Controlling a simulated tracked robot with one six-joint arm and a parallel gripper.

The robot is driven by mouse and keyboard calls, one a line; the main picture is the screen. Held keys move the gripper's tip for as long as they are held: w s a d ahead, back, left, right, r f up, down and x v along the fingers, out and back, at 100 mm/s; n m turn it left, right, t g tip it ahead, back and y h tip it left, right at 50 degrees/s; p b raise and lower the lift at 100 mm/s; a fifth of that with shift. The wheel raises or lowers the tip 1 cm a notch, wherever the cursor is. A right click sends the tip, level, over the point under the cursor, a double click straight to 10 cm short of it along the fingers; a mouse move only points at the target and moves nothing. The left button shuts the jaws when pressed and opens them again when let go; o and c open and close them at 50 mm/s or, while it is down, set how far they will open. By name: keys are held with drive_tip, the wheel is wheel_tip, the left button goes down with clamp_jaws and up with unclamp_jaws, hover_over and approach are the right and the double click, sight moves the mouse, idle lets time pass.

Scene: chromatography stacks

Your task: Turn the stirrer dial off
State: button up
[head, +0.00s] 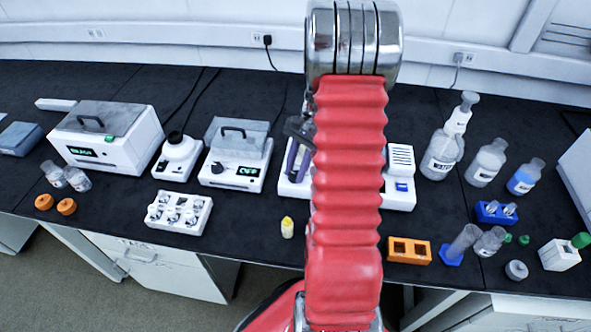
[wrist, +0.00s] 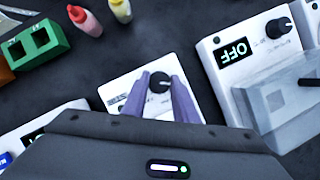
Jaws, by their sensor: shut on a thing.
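The stirrer is a small white unit with a round black dial (wrist: 159,82) and a printed label on its top. Its white body (wrist: 118,88) shows in the wrist view. In the head view my red arm hides much of the stirrer (head: 286,189), and its dial cannot be made out. My gripper (wrist: 160,86) has purple fingers that reach down over the stirrer, one on each side of the dial, and is shut on it. In the head view the fingers (head: 297,162) show just left of my arm.
A lidded white device (head: 238,160) reading OFF stands close at left; it also shows in the wrist view (wrist: 235,85). Another white device (head: 401,190) stands at right. A yellow bottle (head: 287,227) and a red bottle (wrist: 84,20) stand in front. Bench there is mostly clear.

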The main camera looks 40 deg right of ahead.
drive_tip(key=o, duration=1.1)
drive_tip(key=shift+c, duration=0.2)
drive_tip(key=shift+d+r, duration=0.1)
drive_tip(key=shift+r, duration=0.05)
drive_tip(key=v, duration=1.3)
drive_tip(key=shift+r, duration=0.2)
